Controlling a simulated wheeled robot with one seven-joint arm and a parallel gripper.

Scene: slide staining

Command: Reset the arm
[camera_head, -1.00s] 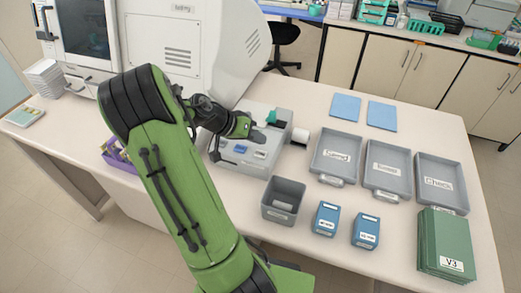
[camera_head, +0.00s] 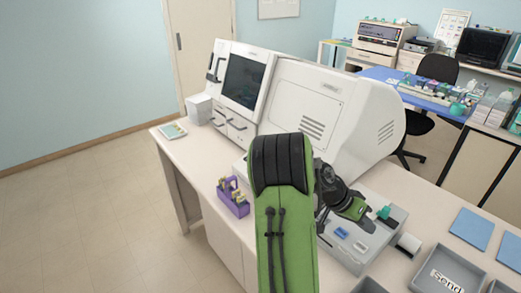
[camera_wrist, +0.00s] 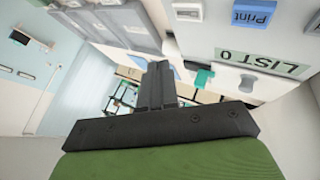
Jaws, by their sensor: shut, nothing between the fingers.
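My green and black arm rises at the centre of the head view and bends over the bench. My gripper (camera_head: 368,222) is at its end, above the grey machine (camera_head: 345,250) with blue and white buttons. In the wrist view the black fingers of my gripper (camera_wrist: 158,72) are pressed together with nothing between them. The machine's face shows there with a blue Print button (camera_wrist: 252,13) and a "LIST 0" label (camera_wrist: 262,62). A teal part (camera_wrist: 203,77) shows just right of the fingers.
A large white analyser (camera_head: 325,110) stands behind my arm. A purple holder (camera_head: 232,198) sits at the bench's left edge. Grey trays, one marked "Send" (camera_head: 440,285), and blue mats (camera_head: 470,228) lie at right. A black chair (camera_head: 436,68) stands beyond the bench.

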